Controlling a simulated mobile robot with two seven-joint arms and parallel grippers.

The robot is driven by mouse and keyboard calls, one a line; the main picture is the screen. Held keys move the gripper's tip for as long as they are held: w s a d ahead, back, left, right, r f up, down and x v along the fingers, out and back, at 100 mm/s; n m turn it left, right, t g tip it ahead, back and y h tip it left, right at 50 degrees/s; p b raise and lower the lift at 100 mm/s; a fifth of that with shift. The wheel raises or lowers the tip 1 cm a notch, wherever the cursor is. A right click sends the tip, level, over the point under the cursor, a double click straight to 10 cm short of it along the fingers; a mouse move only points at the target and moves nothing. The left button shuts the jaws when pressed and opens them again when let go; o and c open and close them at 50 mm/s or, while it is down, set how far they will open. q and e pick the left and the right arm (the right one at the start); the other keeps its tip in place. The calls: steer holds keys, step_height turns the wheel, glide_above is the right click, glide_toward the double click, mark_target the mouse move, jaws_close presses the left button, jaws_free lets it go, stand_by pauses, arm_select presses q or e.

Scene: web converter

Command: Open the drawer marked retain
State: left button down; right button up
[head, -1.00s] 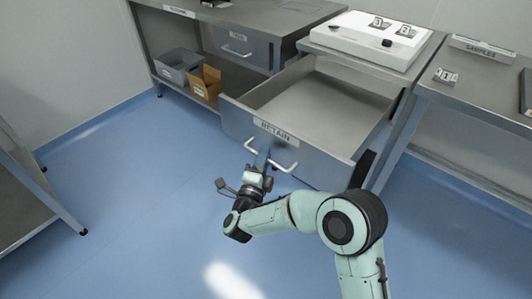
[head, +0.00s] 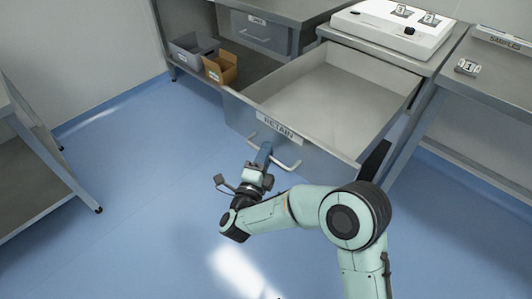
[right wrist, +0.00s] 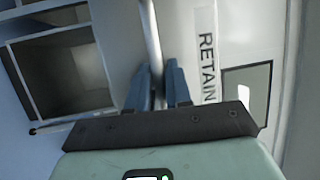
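The drawer marked RETAIN (head: 340,102) stands pulled far out of its bench, and its inside looks empty. Its label (head: 279,127) is on the front panel, above a pale bar handle (head: 288,164). My right gripper (head: 264,152) is at the middle of this handle. In the right wrist view the handle bar (right wrist: 150,35) runs down between the two blue fingers of the gripper (right wrist: 160,85), which are close together around it. The fingertips' exact contact is partly hidden. My left gripper is not in view.
A white device (head: 390,28) sits on the bench above the drawer. Another, closed drawer (head: 260,32) is at the back left, over a grey bin (head: 195,50) and a cardboard box (head: 220,68). A table (head: 35,150) stands at left. The blue floor before the drawer is clear.

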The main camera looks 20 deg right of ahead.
steer(key=shift+o, duration=1.1)
